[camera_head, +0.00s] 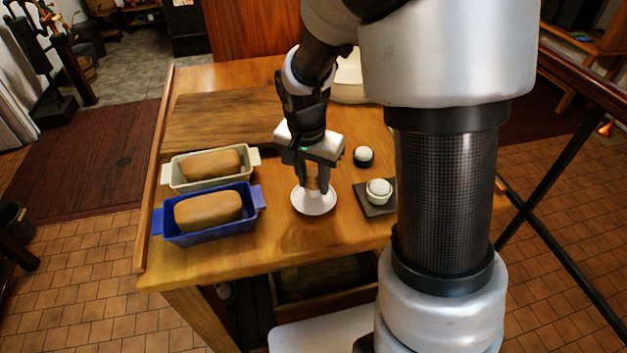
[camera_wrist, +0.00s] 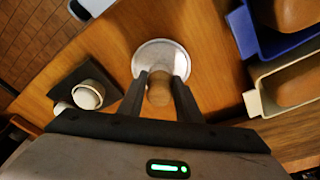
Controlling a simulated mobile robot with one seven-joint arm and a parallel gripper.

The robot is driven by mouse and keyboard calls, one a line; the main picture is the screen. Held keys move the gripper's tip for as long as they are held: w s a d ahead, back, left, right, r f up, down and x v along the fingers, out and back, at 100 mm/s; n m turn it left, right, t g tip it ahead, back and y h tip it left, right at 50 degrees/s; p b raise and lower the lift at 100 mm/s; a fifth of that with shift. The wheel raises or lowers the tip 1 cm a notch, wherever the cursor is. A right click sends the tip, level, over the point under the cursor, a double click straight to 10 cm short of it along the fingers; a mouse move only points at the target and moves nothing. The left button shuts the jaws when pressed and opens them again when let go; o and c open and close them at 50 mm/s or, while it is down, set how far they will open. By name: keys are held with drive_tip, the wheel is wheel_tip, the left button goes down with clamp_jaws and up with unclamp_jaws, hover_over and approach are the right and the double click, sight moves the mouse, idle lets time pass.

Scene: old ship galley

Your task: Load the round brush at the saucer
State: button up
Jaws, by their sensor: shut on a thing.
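The white saucer (camera_head: 314,203) lies on the wooden table near its front middle; it also shows in the wrist view (camera_wrist: 158,47). My gripper (camera_head: 314,182) points down over the saucer. Its fingers (camera_wrist: 160,90) are shut on the round brush (camera_wrist: 159,88), of which a tan wooden part shows between them. The brush's lower end is over the saucer; I cannot tell whether it touches it. The bristles are hidden.
A blue pan (camera_head: 176,238) and a cream pan (camera_head: 168,177), each with a brown loaf, stand left. Right of the saucer are a white cup (camera_head: 379,190) on a dark square mat (camera_head: 365,208) and a white-topped round item (camera_head: 363,155). A wooden board (camera_head: 225,120) lies behind.

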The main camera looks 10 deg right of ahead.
sight(314, 170)
drive_tip(key=shift+r+p, duration=1.45)
drive_tip(key=shift+r, duration=0.85)
drive_tip(key=shift+r+n+p, duration=0.4)
drive_tip(key=shift+r+p, duration=0.05)
drive_tip(key=shift+p, duration=0.3)
wheel_tip(314, 170, up, 2)
drive_tip(key=n+p, duration=0.1)
drive_tip(key=p, duration=0.1)
drive_tip(key=n+p, duration=0.2)
drive_tip(key=shift+d+r+n+y+p, duration=0.15)
drive_tip(key=shift+n+y+p, duration=0.15)
drive_tip(key=shift+p, duration=0.1)
drive_tip(key=shift+d+r+n+p, duration=0.1)
drive_tip(key=shift+r+n+p, duration=0.35)
drive_tip(key=shift+n+p, duration=1.1)
drive_tip(key=shift+n, duration=0.15)
drive_tip(key=shift+t, duration=0.3)
